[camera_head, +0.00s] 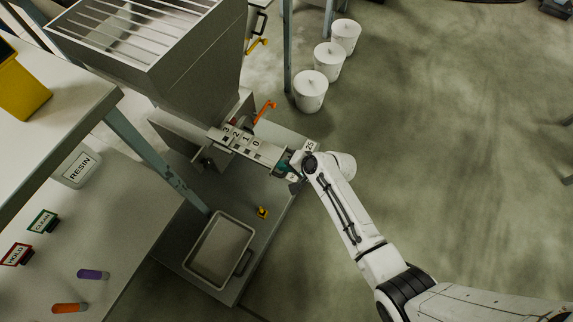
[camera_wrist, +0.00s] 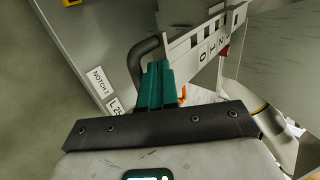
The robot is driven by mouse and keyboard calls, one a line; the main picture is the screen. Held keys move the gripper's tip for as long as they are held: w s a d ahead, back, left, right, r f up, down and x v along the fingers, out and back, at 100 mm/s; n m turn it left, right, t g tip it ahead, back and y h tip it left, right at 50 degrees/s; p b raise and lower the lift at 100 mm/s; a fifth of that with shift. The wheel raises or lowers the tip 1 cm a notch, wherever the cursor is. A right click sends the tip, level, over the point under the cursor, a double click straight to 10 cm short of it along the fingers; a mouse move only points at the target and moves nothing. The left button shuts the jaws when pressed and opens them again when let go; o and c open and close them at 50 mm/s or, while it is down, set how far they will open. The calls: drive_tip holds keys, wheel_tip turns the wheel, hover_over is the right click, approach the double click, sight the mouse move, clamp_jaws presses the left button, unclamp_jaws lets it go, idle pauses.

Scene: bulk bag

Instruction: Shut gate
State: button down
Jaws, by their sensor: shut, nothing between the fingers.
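The gate's slide plate (camera_head: 242,144), pale and marked 3, 2, 1, 0, sticks out below the grey hopper (camera_head: 205,65). The plate also shows in the wrist view (camera_wrist: 203,45), with dark slots along it. A dark curved handle (camera_wrist: 138,62) stands at its outer end, just left of my fingers. My gripper (camera_head: 283,167) is at the plate's outer end; its teal fingers (camera_wrist: 155,85) are together and empty. They overlap the handle's lower part in the wrist view; I cannot tell whether they touch. The gate inside the hopper outlet is hidden.
An orange lever (camera_head: 266,110) sits behind the plate. A shallow tray (camera_head: 219,250) and a small yellow object (camera_head: 262,212) are on the lower platform. White lidded buckets (camera_head: 310,92) stand behind. A table with HOLD (camera_head: 16,254) and CLEAR signs is left. Floor at right is open.

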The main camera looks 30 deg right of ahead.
sight(245, 150)
drive_tip(key=w+a+b, duration=0.1)
drive_tip(key=w+a, duration=0.1)
drive_tip(key=w, duration=0.1)
drive_tip(key=w+a+b, duration=0.1)
drive_tip(key=w+a, duration=0.1)
drive_tip(key=w, duration=0.1)
drive_tip(key=w+a+b, duration=0.1)
drive_tip(key=w+a, duration=0.2)
drive_tip(key=shift+w+f, duration=0.1)
drive_tip(key=shift+w, duration=0.25)
drive_tip(key=shift+w+a, duration=0.25)
drive_tip(key=shift+r, duration=0.2)
drive_tip(key=shift+w, duration=0.1)
drive_tip(key=shift+r, duration=0.2)
